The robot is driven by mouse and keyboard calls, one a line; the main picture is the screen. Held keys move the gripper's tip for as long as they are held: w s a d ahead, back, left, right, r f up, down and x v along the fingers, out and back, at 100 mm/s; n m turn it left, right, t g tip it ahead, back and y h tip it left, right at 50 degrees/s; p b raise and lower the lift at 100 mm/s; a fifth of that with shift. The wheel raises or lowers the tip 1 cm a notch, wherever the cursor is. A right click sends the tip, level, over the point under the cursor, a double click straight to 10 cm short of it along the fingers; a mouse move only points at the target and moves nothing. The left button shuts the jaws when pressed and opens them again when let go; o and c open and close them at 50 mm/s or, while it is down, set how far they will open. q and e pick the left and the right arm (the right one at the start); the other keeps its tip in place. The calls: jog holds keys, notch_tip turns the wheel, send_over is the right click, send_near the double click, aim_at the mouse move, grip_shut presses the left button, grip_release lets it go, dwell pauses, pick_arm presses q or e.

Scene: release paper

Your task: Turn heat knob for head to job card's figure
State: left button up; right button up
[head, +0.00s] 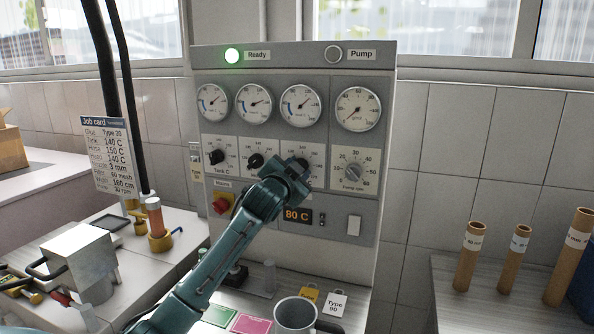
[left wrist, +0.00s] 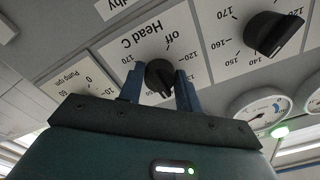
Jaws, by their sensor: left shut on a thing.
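The heat knob labelled Head C (left wrist: 160,76) is a black knob on a white dial plate in the left wrist view, with "off" and "170" readable beside it. My left gripper (left wrist: 158,92) has one finger on each side of this knob and is shut on it. In the head view my left gripper (head: 296,166) covers the knob and most of its dial, so I cannot tell its setting. The job card (head: 106,156) hangs at the left with a column of figures, several ending in C; its line labels are small and blurred. My right gripper is out of view.
The Tank C knob (head: 216,157) and a middle knob (head: 255,161) sit left of my gripper, the pump knob (head: 353,172) right. Below are a red button (head: 222,203) and a display reading 80 C (head: 297,215). The Ready lamp (head: 232,56) glows green. A mug (head: 294,316) stands below.

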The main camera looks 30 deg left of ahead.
pick_arm(q)
jog(key=shift+m, duration=0.7)
jog(key=o, duration=1)
jog(key=shift+c, duration=0.2)
jog(key=b+v, duration=0.3)
jog(key=v, duration=1)
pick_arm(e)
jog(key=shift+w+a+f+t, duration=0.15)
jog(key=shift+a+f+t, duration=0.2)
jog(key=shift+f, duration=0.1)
pick_arm(q)
jog(key=shift+s, duration=0.1)
